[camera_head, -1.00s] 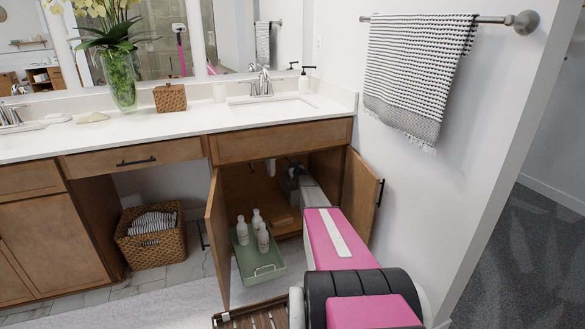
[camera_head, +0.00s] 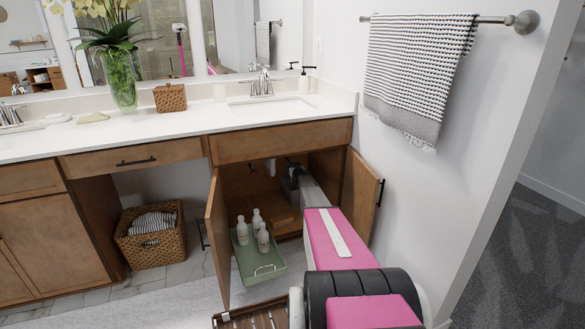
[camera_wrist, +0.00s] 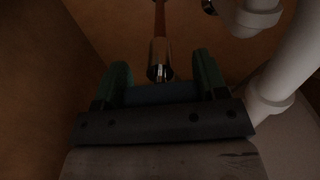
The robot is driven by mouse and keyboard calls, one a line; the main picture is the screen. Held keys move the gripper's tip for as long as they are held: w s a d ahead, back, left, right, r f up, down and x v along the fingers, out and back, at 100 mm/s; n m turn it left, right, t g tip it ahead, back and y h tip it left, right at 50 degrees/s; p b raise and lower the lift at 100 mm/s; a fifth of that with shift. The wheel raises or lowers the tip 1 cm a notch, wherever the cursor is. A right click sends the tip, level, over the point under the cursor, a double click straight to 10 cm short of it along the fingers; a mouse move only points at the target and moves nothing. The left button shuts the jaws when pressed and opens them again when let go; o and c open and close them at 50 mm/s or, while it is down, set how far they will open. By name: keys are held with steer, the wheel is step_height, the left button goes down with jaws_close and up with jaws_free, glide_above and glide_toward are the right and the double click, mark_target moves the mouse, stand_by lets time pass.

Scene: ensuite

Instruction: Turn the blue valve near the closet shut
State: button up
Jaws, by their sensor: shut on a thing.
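In the wrist view, the blue valve handle (camera_wrist: 162,94) sits between the two green fingers of my gripper (camera_wrist: 162,78). The fingers are shut on it, one on each side. A chrome valve body (camera_wrist: 160,62) with a reddish pipe above it stands just beyond the handle. The light is dim, and the handle's exact angle is hard to tell. In the head view, my gripper (camera_head: 291,180) is inside the open cabinet under the right sink, and the valve is hidden there.
White drain pipes (camera_wrist: 290,70) run close on the right in the wrist view. Cabinet doors (camera_head: 217,240) and (camera_head: 360,198) stand open on both sides of my arm. A green tray (camera_head: 262,264) with white bottles is left of my arm. A wicker basket (camera_head: 150,252) stands further left.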

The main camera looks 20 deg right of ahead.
steer(key=o, duration=0.9)
steer(key=shift+o, duration=0.2)
steer(key=shift+s, duration=0.15)
steer(key=s, duration=1)
steer(key=shift+s+d, duration=0.2)
steer(key=shift+s, duration=0.1)
steer(key=s+a+r+g, duration=0.3)
steer(key=s+a+g, duration=0.3)
steer(key=s+a, duration=0.5)
steer(key=s+a+r+g, duration=0.4)
steer(key=s+a, duration=0.8)
steer(key=s, duration=1.8)
steer(key=s+a+r+g, duration=0.4)
steer(key=s+a+g, duration=0.4)
steer(key=s, duration=1.3)
steer(key=a, duration=0.4)
steer(key=shift+s+r+h, duration=0.15)
steer(key=shift+s+h, duration=0.1)
steer(key=shift+h, duration=0.05)
